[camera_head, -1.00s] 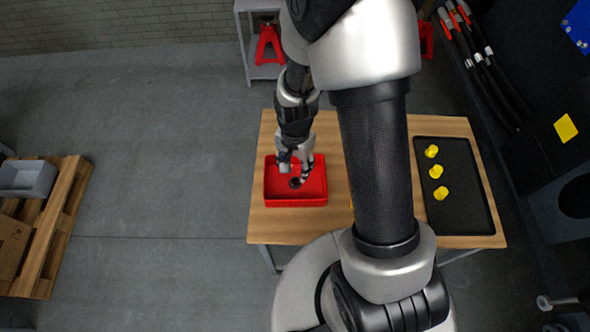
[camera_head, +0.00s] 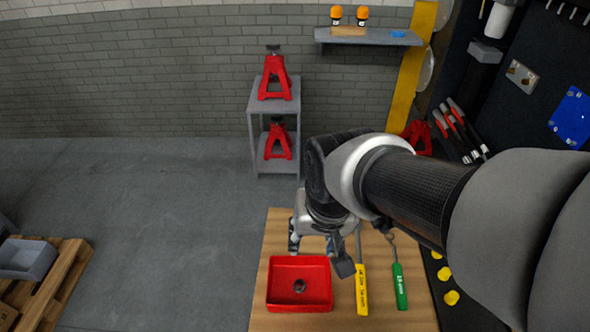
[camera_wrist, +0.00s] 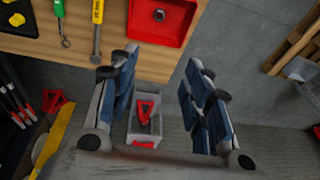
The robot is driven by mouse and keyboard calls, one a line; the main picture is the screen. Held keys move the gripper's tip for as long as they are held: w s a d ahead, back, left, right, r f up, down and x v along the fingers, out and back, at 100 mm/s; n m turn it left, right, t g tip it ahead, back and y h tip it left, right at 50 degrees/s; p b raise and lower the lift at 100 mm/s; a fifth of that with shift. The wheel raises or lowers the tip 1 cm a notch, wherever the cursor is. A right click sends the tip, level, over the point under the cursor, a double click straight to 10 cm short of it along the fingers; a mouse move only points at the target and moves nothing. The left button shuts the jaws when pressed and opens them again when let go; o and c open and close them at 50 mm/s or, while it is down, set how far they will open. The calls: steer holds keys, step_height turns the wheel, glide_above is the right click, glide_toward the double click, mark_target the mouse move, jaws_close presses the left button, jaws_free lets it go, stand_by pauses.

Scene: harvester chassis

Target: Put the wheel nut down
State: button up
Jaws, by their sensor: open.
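The wheel nut (camera_head: 299,286) is a small dark ring lying in the red tray (camera_head: 272,298) on the wooden table. It also shows in the wrist view (camera_wrist: 159,15), inside the red tray (camera_wrist: 180,38) at the top of the picture. My gripper (camera_wrist: 160,72) is open, with nothing between its blue-padded fingers. In the head view my gripper (camera_head: 312,243) is at the far edge of the table, beyond the tray and apart from the nut. My arm hides part of the gripper there.
A yellow-handled tool (camera_head: 361,289) and a green-handled tool (camera_head: 399,286) lie on the table (camera_head: 336,322) right of the tray. Yellow pieces (camera_head: 451,298) lie on a black mat at the right. A grey shelf stand (camera_head: 252,128) with red jack stands is behind the table.

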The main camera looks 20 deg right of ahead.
steer(key=s+r+n+t, duration=0.1)
steer(key=s+r+n, duration=0.2)
steer(key=s+r, duration=0.2)
steer(key=s, duration=0.3)
steer(key=shift+r+t, duration=0.15)
steer(key=shift+t, duration=0.15)
steer(key=shift+w, duration=0.1)
steer(key=shift+c, duration=0.5)
